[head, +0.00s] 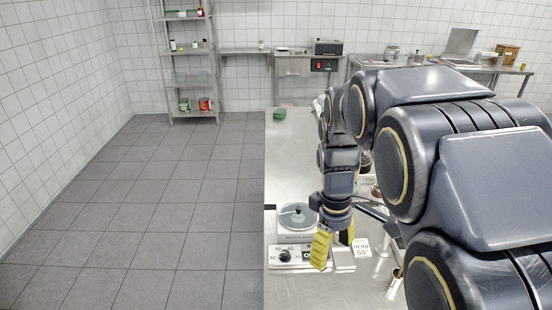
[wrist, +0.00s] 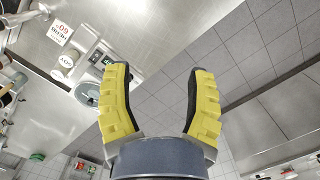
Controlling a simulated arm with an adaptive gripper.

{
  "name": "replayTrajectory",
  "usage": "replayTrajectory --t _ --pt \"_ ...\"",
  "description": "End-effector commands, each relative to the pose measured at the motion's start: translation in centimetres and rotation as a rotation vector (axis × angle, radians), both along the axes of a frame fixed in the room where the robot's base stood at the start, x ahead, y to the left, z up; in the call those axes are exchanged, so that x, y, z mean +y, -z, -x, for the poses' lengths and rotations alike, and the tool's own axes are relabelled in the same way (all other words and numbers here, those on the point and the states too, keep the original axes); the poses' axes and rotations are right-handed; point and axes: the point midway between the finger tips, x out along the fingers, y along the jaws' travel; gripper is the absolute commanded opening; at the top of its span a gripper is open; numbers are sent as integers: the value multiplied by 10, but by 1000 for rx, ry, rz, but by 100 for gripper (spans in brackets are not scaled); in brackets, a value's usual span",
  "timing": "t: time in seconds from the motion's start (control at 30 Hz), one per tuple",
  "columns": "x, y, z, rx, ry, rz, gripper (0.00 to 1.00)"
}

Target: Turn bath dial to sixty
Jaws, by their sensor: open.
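The bath dial (head: 285,256) is a small black knob on the pale front panel of the water bath (head: 277,241), with printed numbers around it. I cannot read exactly where it points. A small green-lit display (head: 307,255) sits right of it. In the wrist view my gripper (wrist: 160,72) is spread, with the bath's round lid (wrist: 85,93) left of the fingers; the dial is not clear there.
A green item (head: 279,113) lies at the steel counter's (head: 288,150) far end. Open floor (head: 150,220) lies left. My arm hides the counter's right side.

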Motion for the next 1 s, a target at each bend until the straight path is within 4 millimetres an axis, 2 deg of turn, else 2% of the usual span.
replayTrajectory --t 0.03,0.2,0.4,0.5,0.7,1.0 --pt "1 12 -21 5 -72 -2 55" --pt "10 49 -85 -2 -339 -14 55" --pt "29 107 -147 -11 -662 -46 55" --pt "41 136 -169 -17 -809 -65 55" --pt "58 175 -192 -33 -1000 -96 55" --pt "63 194 -197 -42 -1049 -102 55"
